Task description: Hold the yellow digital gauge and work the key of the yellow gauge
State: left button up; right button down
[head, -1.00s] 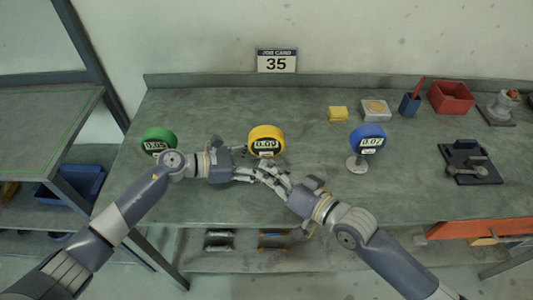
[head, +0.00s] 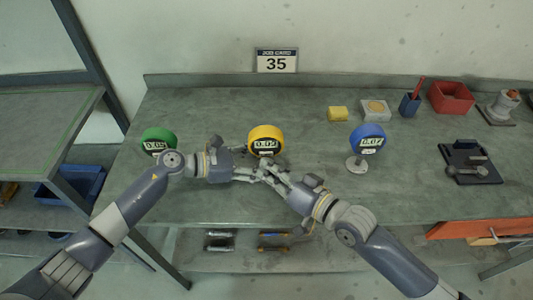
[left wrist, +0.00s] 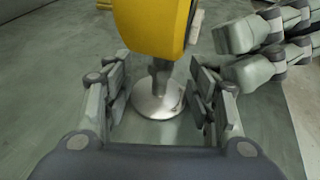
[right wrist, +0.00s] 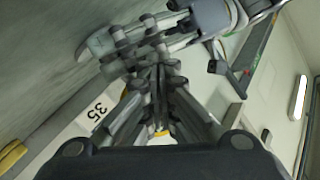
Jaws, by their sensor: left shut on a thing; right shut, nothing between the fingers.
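The yellow digital gauge (head: 265,139) stands upright on the bench, between the green gauge (head: 158,141) and the blue gauge (head: 368,138). Its light key (left wrist: 196,25) shows on the side of the yellow body in the left wrist view. My left gripper (left wrist: 158,92) is shut on the gauge's stem, below the yellow body and above the round metal foot (left wrist: 157,102). My right gripper (head: 264,170) is shut and empty, just in front of the gauge's face. Its fingers (left wrist: 240,52) show close beside the key; I cannot tell whether they touch it.
A yellow block (head: 337,114), a box with a round top (head: 375,109), a blue cup (head: 409,104), a red bin (head: 450,97) and a dark fixture (head: 470,162) stand to the right. The job card (head: 276,61) is at the back.

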jog(key=shift+w+d+r, duration=0.15)
jog(key=shift+w, duration=0.85)
dwell(0.7)
jog(key=shift+s, duration=0.15)
jog(key=shift+s+r, duration=0.15)
jog(key=shift+s, duration=0.85)
jog(key=shift+s+f, duration=0.2)
jog(key=shift+s, duration=2.35)
